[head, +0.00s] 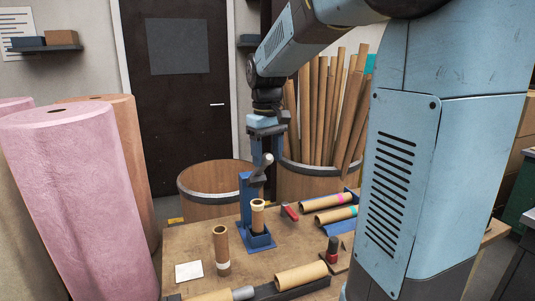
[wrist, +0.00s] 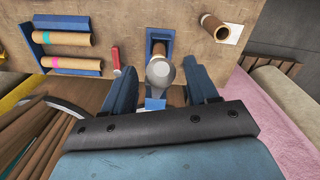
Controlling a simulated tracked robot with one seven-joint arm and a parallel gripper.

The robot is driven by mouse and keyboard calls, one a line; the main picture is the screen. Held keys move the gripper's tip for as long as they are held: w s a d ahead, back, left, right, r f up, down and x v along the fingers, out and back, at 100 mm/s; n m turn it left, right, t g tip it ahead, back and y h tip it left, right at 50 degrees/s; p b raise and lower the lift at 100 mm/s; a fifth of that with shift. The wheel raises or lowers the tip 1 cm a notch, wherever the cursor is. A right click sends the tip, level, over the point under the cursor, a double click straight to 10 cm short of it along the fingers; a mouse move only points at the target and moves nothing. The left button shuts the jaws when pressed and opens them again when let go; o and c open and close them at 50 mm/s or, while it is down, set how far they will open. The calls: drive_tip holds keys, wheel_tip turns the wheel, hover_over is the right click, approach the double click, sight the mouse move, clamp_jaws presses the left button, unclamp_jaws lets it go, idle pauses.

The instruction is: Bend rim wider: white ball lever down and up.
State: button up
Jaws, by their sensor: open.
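The blue press (head: 246,195) stands on the workbench with a cardboard tube (head: 257,216) upright in its base; the tube's top end has a pale rim. The pale grey-white ball (head: 266,158) of the lever is high on the press, above the tube. My gripper (head: 265,149) points down at the ball from above. In the wrist view the ball (wrist: 160,73) lies between my two open fingers (wrist: 161,84), with a gap on either side. The tube (wrist: 159,48) shows just beyond the ball, partly hidden. The lever's arm is mostly hidden.
Another cardboard tube (head: 221,250) stands left of the press, near a white card (head: 189,271). Tubes with pink and teal bands lie in a blue rack (head: 341,228) to the right, by a red-handled tool (head: 290,212). Barrels (head: 213,190) stand behind the bench.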

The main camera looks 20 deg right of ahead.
drive_tip(key=shift+c, duration=0.3)
clamp_jaws()
drive_tip(key=shift+d, duration=0.1)
